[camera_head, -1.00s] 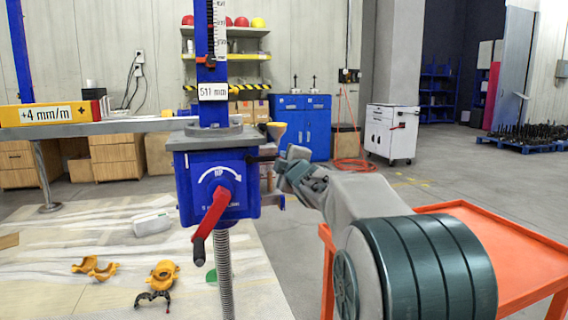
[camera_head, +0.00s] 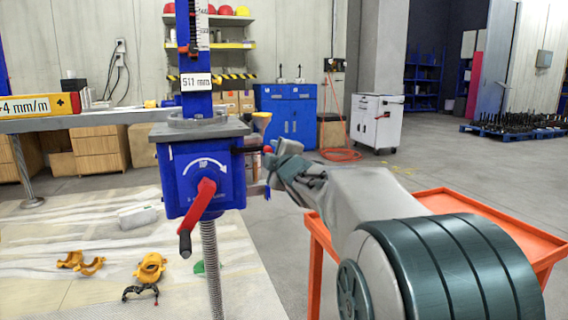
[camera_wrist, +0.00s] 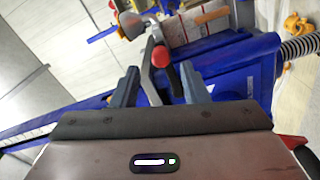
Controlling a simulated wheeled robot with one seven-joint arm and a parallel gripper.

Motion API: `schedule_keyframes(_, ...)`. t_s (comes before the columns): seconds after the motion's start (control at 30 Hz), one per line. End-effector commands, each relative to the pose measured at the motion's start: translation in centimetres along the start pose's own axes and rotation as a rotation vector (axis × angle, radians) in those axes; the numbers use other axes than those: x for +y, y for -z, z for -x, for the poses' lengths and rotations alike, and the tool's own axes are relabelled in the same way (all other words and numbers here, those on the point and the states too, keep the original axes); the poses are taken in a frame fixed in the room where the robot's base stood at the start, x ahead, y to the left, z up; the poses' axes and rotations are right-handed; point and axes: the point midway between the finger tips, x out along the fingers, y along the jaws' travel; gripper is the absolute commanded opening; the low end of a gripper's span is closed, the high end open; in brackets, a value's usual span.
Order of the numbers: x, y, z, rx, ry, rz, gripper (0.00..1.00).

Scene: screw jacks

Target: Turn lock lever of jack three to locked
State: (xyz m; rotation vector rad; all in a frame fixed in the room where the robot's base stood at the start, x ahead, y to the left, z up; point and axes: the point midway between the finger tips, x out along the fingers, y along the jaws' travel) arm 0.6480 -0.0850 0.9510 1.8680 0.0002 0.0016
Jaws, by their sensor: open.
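The blue screw jack (camera_head: 200,165) stands at left centre in the head view, with a red crank (camera_head: 200,205) on its front and a "511 mm" tag above. No jack number can be read. A dark lever (camera_head: 254,149) with a red tip (camera_head: 267,149) sticks out from its right side. My gripper (camera_head: 272,165) is beside this tip, right of the jack. In the wrist view, my gripper (camera_wrist: 160,90) is open, with a finger on each side of the dark lever (camera_wrist: 148,72) and its red knob (camera_wrist: 161,54). Whether either finger touches the lever is unclear.
An orange cart (camera_head: 470,205) stands at right, under my arm. A metal bench (camera_head: 95,119) with a yellow-red "+4 mm/m" level (camera_head: 40,105) is at left. Yellow clamps (camera_head: 150,267) lie on the floor sheet. The floor behind is partly clear.

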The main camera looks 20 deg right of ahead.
Motion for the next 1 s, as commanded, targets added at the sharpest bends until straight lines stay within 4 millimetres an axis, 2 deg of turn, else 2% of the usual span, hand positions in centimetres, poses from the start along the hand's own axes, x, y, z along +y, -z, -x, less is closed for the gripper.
schedule_keyframes(0.03, 0.2, 0.0, 1.2, -0.001, -0.002, -0.001, 0.41)
schedule_keyframes(0.2, 0.3, 0.1, 4.5, -0.001, -0.003, -0.001, 0.41)
schedule_keyframes(0.43, 0.2, 0.1, 7.8, 0.001, -0.002, 0.000, 0.41)
schedule_keyframes(0.63, 0.1, 0.1, 9.0, 0.001, -0.001, 0.000, 0.41)
schedule_keyframes(1.0, 0.2, 0.1, 9.1, -0.002, 0.001, -0.004, 0.41)
